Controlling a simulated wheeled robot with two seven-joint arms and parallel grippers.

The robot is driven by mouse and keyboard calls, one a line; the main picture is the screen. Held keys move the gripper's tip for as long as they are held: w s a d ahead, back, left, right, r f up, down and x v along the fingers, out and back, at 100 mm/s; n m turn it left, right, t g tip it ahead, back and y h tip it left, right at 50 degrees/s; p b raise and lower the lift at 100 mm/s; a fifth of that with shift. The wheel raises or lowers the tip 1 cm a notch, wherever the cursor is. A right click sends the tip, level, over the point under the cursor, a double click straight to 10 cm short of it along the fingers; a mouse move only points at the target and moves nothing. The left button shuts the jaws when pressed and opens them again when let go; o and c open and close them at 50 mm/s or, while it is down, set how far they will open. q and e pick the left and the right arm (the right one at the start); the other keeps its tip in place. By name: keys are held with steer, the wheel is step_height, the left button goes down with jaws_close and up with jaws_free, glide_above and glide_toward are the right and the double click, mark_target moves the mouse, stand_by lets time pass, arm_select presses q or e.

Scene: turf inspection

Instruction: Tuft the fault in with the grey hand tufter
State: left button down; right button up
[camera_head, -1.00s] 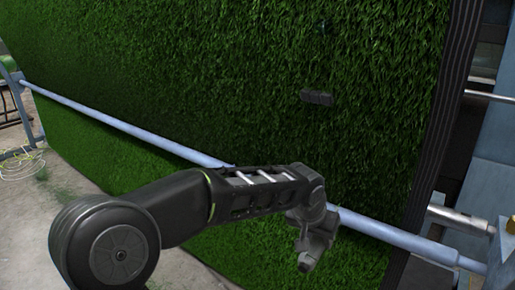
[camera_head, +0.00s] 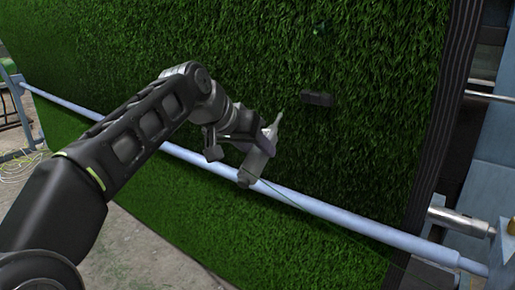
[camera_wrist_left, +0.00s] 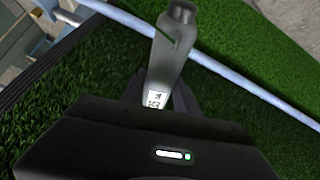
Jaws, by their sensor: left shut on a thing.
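The grey hand tufter (camera_head: 257,163) is held in my left gripper (camera_head: 246,141), in front of the turf. Its thin tip points up and to the right, and its thick end is low, over the blue rail. In the left wrist view the tufter (camera_wrist_left: 173,48) stands up between the fingers, with a printed label near the grip. The fault looks to be the dark oblong patch (camera_head: 317,98) on the upright green turf (camera_head: 385,130). The tip is left of and a little below this patch in the picture, apart from it. My right gripper is not in view.
A blue rail (camera_head: 345,219) runs slantwise across the front of the turf, below the tufter. A dark ribbed edge (camera_head: 440,110) bounds the turf at the right, with a blue frame beyond. A thin line trails from the tufter toward lower right. Concrete floor shows lower left.

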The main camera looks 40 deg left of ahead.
mark_target(271, 129)
arm_select(q)
steer(key=shift+w+r, duration=0.1)
steer(key=w+p, duration=0.1)
steer(key=w, duration=0.1)
steer(key=w+r+p, duration=0.1)
steer(key=p, duration=0.1)
steer(key=w+r+p, duration=0.1)
steer(key=w, duration=0.1)
steer(key=shift+w+p, duration=0.3)
steer(key=shift+p, duration=0.05)
steer(key=shift+w+a+p, duration=0.1)
steer(key=shift+w+p, duration=0.3)
steer(key=shift+w, duration=0.35)
steer(key=shift+w+r, duration=0.1)
steer(key=shift+r, duration=0.05)
steer(key=shift+w+r+p, duration=0.2)
steer(key=shift+w+p, duration=0.55)
steer(key=shift+w+r+p, duration=0.2)
steer(key=shift+w+p, duration=0.55)
stand_by(0.5)
steer(key=shift+s+d+b, duration=0.1)
steer(key=shift+d+b, duration=0.2)
steer(key=shift+d, duration=0.7)
